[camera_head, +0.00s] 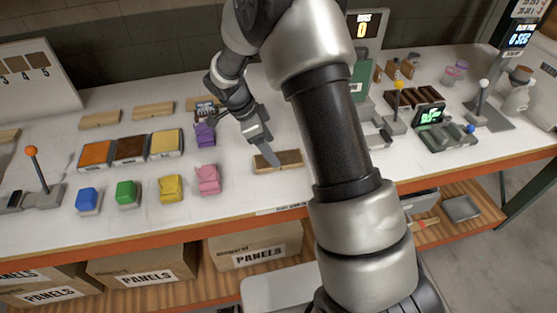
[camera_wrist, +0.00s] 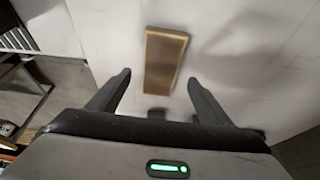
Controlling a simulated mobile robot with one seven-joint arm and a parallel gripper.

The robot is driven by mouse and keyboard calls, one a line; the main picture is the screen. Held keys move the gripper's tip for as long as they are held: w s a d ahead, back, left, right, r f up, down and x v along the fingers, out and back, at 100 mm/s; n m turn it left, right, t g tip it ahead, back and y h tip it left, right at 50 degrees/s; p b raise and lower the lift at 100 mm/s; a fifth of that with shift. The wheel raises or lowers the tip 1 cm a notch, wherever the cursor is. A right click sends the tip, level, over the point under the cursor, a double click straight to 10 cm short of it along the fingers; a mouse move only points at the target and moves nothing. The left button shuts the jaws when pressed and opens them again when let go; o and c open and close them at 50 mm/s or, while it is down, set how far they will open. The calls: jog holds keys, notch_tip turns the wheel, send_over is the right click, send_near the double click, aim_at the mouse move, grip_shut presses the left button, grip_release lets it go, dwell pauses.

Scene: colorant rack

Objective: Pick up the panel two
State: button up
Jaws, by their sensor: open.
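A flat wooden panel (camera_head: 278,160) lies on the white tabletop near its front edge. In the wrist view the panel (camera_wrist: 165,62) is a tan-rimmed rectangle with a brown face. My gripper (camera_head: 262,146) is beside and above its left end in the head view. In the wrist view my gripper (camera_wrist: 160,78) is open and empty. Its two fingers are to either side of the panel's near part, apart from it. Similar panels (camera_head: 153,110) (camera_head: 100,119) lie toward the back left. I read no number on any of them, so which one is panel two I cannot tell.
Blue (camera_head: 88,199), green (camera_head: 127,193), yellow (camera_head: 171,188) and pink (camera_head: 208,179) blocks stand left of the panel. A purple block (camera_head: 204,134) is near my gripper. A tray row (camera_head: 131,149) is behind them. A lever stand (camera_head: 397,118) is right of my arm.

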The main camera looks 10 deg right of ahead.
jog(key=x, duration=0.4)
jog(key=shift+f+p, duration=0.2)
jog(key=shift+p, duration=0.1)
jog(key=c, duration=1.2)
jog(key=shift+w+r, duration=0.1)
